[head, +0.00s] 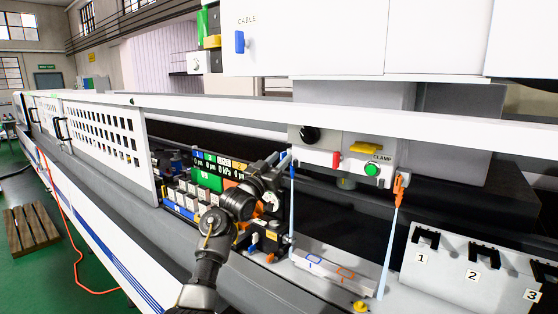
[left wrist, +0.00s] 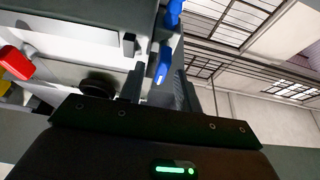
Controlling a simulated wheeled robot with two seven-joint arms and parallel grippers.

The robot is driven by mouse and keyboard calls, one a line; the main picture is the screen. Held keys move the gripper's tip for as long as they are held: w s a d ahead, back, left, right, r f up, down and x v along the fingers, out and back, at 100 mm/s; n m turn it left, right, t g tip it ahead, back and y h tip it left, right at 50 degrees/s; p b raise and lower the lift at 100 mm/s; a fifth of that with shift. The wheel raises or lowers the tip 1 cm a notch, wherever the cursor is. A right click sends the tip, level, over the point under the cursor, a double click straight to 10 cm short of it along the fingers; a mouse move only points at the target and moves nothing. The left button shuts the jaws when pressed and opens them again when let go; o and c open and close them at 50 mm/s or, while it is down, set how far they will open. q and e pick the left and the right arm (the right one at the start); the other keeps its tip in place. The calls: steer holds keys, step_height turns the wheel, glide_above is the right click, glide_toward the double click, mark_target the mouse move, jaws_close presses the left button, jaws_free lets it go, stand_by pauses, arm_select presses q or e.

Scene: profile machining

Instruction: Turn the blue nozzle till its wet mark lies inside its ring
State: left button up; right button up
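The blue nozzle (head: 283,159) hangs under the machine panel in the head view. A pale blue jet (head: 292,205) runs down from it. The jet's lower end is left of the blue ring (head: 314,259) on the grey plate; no wet mark can be made out clearly. My left gripper (head: 279,162) is at the blue nozzle. In the left wrist view, my left gripper's (left wrist: 158,88) two dark fingers stand apart, with the blue nozzle (left wrist: 162,65) between their tips. I see a gap beside it, and no firm grip. My right gripper is out of view.
An orange nozzle (head: 400,188) with its own pale jet hangs to the right; an orange ring (head: 345,274) marks the plate. A panel with a black knob (head: 309,134) and green button (head: 372,170) is close above. A numbered rack (head: 450,265) stands at right.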

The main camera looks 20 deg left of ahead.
arm_select(q)
jaws_close()
steer(key=n+y, duration=0.1)
steer(key=n, duration=0.1)
steer(key=shift+n+t, duration=0.3)
jaws_free()
